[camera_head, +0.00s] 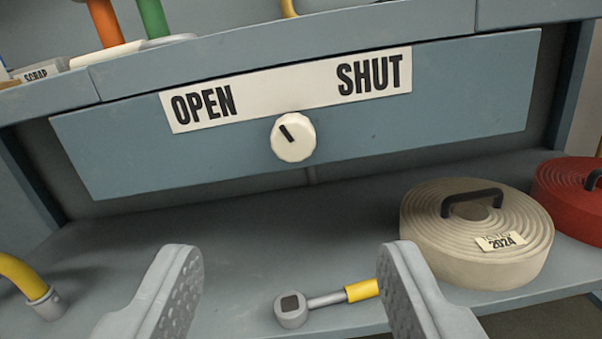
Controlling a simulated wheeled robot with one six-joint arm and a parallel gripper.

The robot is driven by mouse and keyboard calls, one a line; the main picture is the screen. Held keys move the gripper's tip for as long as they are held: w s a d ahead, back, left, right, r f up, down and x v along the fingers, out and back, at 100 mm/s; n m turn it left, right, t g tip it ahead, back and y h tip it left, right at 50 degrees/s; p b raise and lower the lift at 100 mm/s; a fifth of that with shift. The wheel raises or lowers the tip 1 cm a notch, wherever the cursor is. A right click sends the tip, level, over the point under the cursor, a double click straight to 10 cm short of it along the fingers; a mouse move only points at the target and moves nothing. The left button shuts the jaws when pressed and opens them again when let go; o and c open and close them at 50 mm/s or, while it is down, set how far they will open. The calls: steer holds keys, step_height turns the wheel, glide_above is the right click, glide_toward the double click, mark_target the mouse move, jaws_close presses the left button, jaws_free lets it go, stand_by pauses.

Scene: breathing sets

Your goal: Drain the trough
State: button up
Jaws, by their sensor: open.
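A round white knob (293,138) sits on a blue-grey panel (450,105). A white label (285,90) above it reads OPEN at the left and SHUT at the right. The knob's black mark points up and to the left, toward OPEN. My gripper (290,265) is open and empty, its two grey fingers wide apart at the bottom of the view, below the knob and apart from it. I cannot make out a trough for certain; the space above the panel shows only in part.
Below the panel is a grey shelf (240,220). On it are a yellow-handled tool (325,298), partly behind my right finger, a beige coiled hose (470,255) tagged 2024, a red coil (572,195), and a yellow curved piece (22,275). Orange (103,22) and green (152,18) handles show above.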

mark_target(293, 145)
steer(key=w, duration=1.7)
steer(key=shift+w+f, duration=0.3)
steer(key=c, duration=1)
